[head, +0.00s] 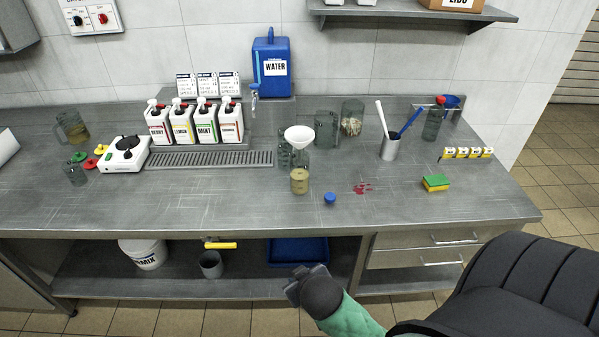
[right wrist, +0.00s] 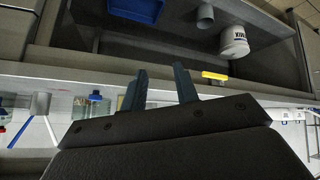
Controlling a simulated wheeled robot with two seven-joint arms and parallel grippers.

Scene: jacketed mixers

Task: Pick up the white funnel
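The white funnel (head: 299,135) sits upright on the counter's middle, its wide mouth up, apparently resting in a clear glass vessel. A jar with tan contents (head: 300,181) stands just in front of it. My right gripper (head: 302,283) is low in front of the counter, below its front edge and well away from the funnel. In the right wrist view its two dark fingers (right wrist: 159,88) are spread with nothing between them. I cannot make out the funnel in that view. My left gripper is not in view.
Clear glass jars (head: 326,129) stand behind and right of the funnel. A blue cap (head: 330,198) and a red spill (head: 363,188) lie to the front right. Syrup bottles (head: 206,120) and a water tank (head: 271,62) are behind left. The counter's front left is bare.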

